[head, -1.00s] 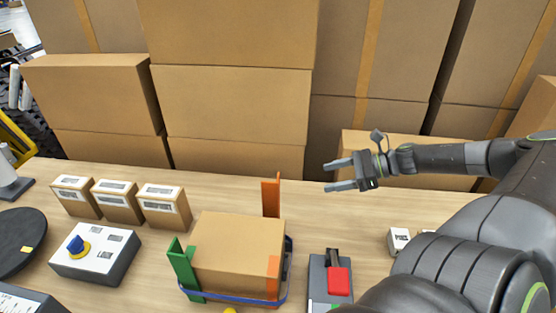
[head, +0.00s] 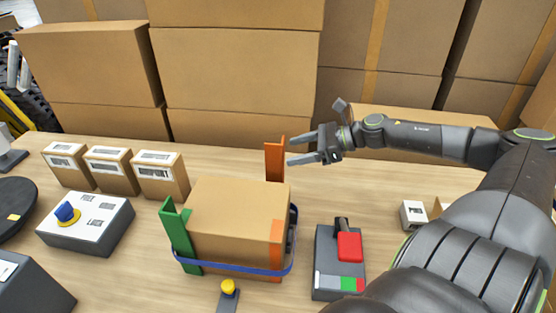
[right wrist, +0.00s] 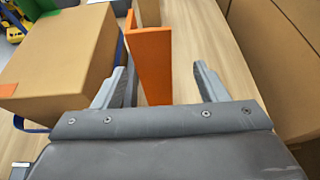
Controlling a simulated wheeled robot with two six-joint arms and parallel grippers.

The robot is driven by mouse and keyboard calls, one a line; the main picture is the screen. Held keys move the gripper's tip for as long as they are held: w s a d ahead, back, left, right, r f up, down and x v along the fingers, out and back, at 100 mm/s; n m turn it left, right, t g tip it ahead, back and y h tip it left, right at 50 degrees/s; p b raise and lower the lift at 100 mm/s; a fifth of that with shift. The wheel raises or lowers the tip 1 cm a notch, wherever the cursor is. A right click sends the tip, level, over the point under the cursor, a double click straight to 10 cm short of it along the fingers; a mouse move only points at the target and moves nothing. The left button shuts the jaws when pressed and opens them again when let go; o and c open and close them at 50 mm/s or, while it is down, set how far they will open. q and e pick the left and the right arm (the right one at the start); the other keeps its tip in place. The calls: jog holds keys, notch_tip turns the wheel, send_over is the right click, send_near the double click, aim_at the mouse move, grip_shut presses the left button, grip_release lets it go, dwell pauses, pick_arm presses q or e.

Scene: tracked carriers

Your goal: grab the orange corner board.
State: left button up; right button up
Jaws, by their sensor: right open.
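The orange corner board (head: 275,161) stands upright at the back right corner of a cardboard box (head: 238,212). My right gripper (head: 290,149) is open, with its fingertips just right of the board's upper part. In the right wrist view the orange corner board (right wrist: 150,58) stands ahead, between the lines of the two open fingers (right wrist: 163,75), nearer the left one. The jaws are not closed on it. A second orange strip (head: 277,246) shows at the box's front right corner. My left gripper is out of view.
A green corner board (head: 178,236) stands at the box's left, and a blue strap (head: 232,270) runs around the box low down. A red-handled device (head: 340,262) lies to the right. Small labelled boxes (head: 160,177) stand at left. Large cartons wall off the back.

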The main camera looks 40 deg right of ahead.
aim_at(279, 157)
jog(key=shift+s+a+b+x, duration=0.15)
jog(key=shift+b+x, duration=0.65)
jog(key=shift+x, duration=0.65)
jog(key=shift+s+a+b+x, duration=0.1)
jog(key=shift+b+x, duration=0.7)
jog(key=shift+x, duration=0.65)
jog(key=shift+f, duration=0.15)
jog(key=c, duration=1.3)
